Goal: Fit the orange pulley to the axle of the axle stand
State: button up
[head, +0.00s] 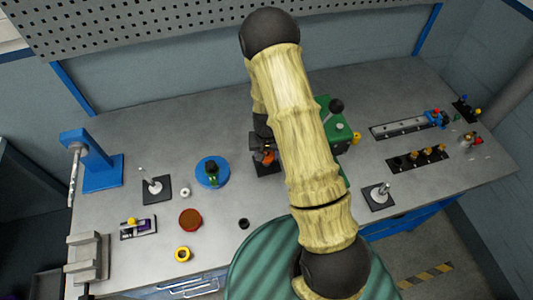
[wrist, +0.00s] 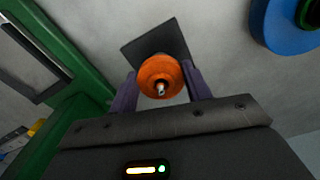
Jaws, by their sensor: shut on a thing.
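The orange pulley (wrist: 160,72) sits between the two purple fingers of my gripper (wrist: 161,84), which is shut on it. A metal axle tip shows in the pulley's bore, so the pulley appears to be around the axle. Whether it is fully seated cannot be told. The dark square base of the axle stand (wrist: 150,42) lies behind the pulley in the wrist view. In the head view the orange pulley (head: 266,157) shows low over the dark base (head: 268,169), left of my arm. My gripper (head: 262,148) is partly hidden there.
A green machine (head: 338,130) with a black knob stands close right of my gripper, partly behind my arm. A blue disc (head: 205,163) lies close to the left. Other dark-based posts stand at left (head: 157,193) and right (head: 378,204). The bench's back left is clear.

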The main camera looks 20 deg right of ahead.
jog(key=shift+f+b, duration=0.6)
jog(key=shift+f, duration=0.2)
jog(key=shift+f+b, duration=0.3)
jog(key=shift+f, duration=0.1)
dwell(0.4)
jog(key=o, duration=1.5)
jog(key=shift+r, duration=0.15)
notch_tip(320, 180, up, 17)
jog(key=b, duration=0.3)
jog(key=shift+s, duration=0.1)
